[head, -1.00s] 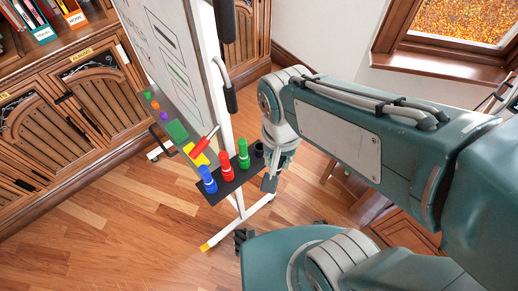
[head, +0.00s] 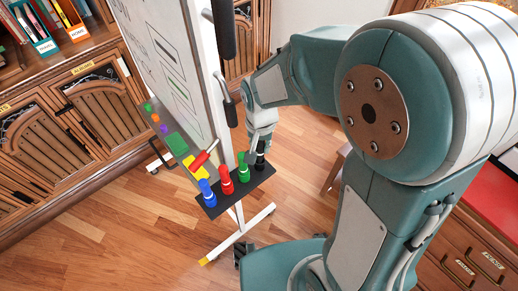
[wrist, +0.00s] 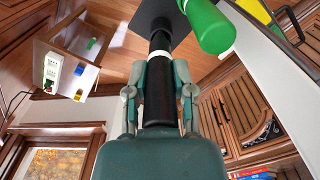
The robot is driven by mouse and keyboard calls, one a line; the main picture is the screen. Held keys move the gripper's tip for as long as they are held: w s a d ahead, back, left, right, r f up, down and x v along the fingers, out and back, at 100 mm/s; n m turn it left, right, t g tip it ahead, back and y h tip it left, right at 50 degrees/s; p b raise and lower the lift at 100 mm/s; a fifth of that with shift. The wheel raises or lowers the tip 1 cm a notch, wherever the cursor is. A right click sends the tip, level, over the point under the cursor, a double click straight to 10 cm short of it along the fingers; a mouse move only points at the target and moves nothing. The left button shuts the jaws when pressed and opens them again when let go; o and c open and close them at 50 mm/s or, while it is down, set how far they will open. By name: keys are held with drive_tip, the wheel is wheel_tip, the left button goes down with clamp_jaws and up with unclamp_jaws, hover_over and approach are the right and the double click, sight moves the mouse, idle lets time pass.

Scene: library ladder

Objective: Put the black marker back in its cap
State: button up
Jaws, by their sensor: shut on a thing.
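My gripper (head: 262,138) is above the right end of a black holder (head: 232,195) on the whiteboard stand. In the wrist view my gripper (wrist: 159,90) is shut around the black marker (wrist: 158,100). The marker points at the black cap (wrist: 160,40), which stands on the holder. A pale ring shows where marker and cap meet; they look in line, but I cannot tell how deep the marker sits. In the head view the black cap (head: 260,163) is partly hidden by the gripper. The green marker (head: 243,167) stands close beside it.
A red marker (head: 226,181) and a blue marker (head: 207,194) stand further left on the holder. The whiteboard (head: 170,60) rises behind, with a red-handled tool (head: 203,157) at its edge. Wooden cabinets (head: 85,105) stand left; the floor in front is clear.

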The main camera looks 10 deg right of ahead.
sight(259, 152)
drive_tip(key=f, duration=0.2)
drive_tip(key=w+f, duration=0.1)
drive_tip(key=f, duration=0.1)
drive_tip(key=shift+a, duration=0.1)
drive_tip(key=o, duration=0.9)
drive_tip(key=shift+c, duration=0.2)
drive_tip(key=shift+f, duration=0.2)
wheel_tip(259, 152, up, 12)
drive_tip(key=shift+f, duration=0.25)
drive_tip(key=s+d+r+n+t, duration=0.3)
drive_tip(key=s+d+r+t, duration=0.2)
drive_tip(key=s+d+r, duration=0.5)
drive_tip(key=s+r, duration=0.1)
drive_tip(key=s, duration=0.1)
drive_tip(key=shift+s+d+t, duration=0.3)
drive_tip(key=shift+s+d, duration=0.05)
drive_tip(key=shift+d, duration=0.05)
